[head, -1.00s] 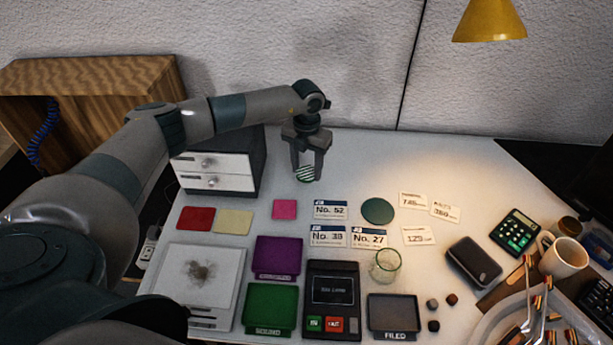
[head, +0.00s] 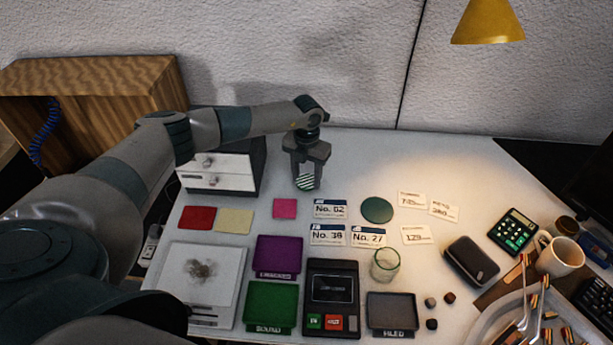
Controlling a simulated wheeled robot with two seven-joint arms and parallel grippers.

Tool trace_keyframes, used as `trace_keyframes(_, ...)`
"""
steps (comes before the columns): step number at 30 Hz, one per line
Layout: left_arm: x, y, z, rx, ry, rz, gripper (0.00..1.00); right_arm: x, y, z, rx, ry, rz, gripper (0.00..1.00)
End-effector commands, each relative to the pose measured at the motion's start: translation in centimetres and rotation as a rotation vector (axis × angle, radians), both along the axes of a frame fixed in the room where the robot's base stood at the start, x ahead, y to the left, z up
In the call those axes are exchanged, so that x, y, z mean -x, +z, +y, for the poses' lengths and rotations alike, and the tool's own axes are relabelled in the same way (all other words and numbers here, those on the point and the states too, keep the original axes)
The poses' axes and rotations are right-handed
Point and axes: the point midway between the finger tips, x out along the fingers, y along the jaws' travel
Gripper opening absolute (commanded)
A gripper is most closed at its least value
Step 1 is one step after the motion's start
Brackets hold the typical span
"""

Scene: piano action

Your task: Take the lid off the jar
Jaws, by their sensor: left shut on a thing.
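The clear glass jar (head: 385,265) stands upright at the front middle of the desk, and its mouth is uncovered. My left gripper (head: 306,181) is at the back of the desk, well behind and to the left of the jar. It is shut on a round lid (head: 305,183) with green and white stripes, which sits between its fingertips. I cannot tell whether the lid touches the desk. My right gripper is not in view.
A dark green disc (head: 377,210) lies behind the jar. Number cards (head: 328,235) lie left of it. The drawer box (head: 222,172) stands left of my left gripper. Trays (head: 392,312) and a dark device (head: 332,290) are in front.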

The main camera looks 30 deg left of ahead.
Motion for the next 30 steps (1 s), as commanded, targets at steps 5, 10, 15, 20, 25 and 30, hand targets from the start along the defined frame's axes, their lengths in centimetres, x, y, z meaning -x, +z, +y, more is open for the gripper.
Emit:
trace_keyframes(5,0.0,-0.1,0.0,0.000,0.000,0.000,0.61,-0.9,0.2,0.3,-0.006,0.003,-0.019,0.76)
trace_keyframes(10,0.0,-0.1,0.0,0.000,0.000,0.000,0.65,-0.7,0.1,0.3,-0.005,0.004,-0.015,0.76)
trace_keyframes(15,0.0,-0.1,0.0,0.000,0.000,0.000,0.65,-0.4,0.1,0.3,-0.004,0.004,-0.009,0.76)
trace_keyframes(20,0.0,0.2,0.0,0.000,0.000,0.000,0.65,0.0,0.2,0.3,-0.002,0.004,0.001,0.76)
trace_keyframes(25,-0.1,1.6,0.0,0.001,-0.001,-0.003,0.65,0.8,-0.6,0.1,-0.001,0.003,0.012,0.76)
trace_keyframes(30,-0.1,4.2,0.0,0.001,-0.002,-0.004,0.65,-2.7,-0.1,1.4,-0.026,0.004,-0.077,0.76)
